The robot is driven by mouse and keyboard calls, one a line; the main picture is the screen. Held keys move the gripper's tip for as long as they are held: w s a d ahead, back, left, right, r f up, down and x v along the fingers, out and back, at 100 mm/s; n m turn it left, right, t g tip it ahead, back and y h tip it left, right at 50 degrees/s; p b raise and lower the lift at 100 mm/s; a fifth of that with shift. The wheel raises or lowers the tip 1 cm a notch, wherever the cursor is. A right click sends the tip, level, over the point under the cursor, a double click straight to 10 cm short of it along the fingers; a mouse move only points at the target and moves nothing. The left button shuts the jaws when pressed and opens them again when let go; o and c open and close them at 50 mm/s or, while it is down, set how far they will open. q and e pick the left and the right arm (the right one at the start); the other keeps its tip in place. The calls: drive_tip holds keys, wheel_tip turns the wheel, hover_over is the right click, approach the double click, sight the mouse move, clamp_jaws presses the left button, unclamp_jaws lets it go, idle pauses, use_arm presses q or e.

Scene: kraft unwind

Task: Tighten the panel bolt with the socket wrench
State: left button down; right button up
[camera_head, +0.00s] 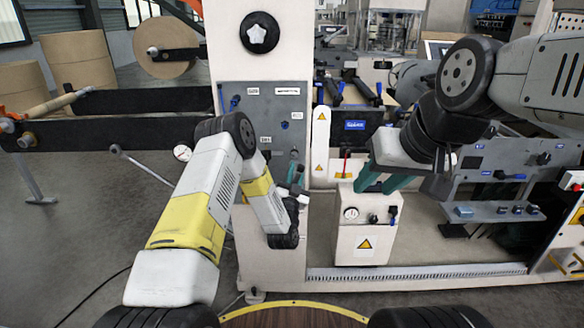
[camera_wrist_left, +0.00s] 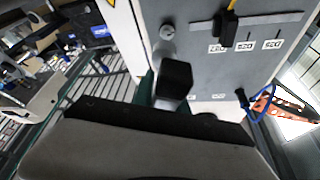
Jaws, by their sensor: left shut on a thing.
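The grey panel (camera_head: 262,100) is on the front of the white machine column; it also shows in the left wrist view (camera_wrist_left: 210,70). In the left wrist view a round silver bolt head (camera_wrist_left: 167,32) sits on the panel's face. My left gripper (camera_head: 297,173) is at the panel's lower right edge. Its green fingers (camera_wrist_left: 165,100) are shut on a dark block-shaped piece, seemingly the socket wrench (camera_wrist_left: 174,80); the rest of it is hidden. The block appears just below the bolt head in that view; contact cannot be told. My right gripper (camera_head: 378,186) is open and empty, its green fingers apart.
A white box with a gauge (camera_head: 362,235) stands below my right gripper. The panel carries blue-handled valves (camera_wrist_left: 245,100) and a black knob (camera_wrist_left: 228,28). A grey control shelf (camera_head: 490,211) is at right. Paper rolls (camera_head: 80,60) and a black frame (camera_head: 140,100) are at left.

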sight(296, 161)
use_arm(q)
drive_tip(key=shift+w, duration=2.4)
drive_tip(key=shift+w+r, duration=0.1)
drive_tip(key=shift+w, duration=0.75)
idle(0.8)
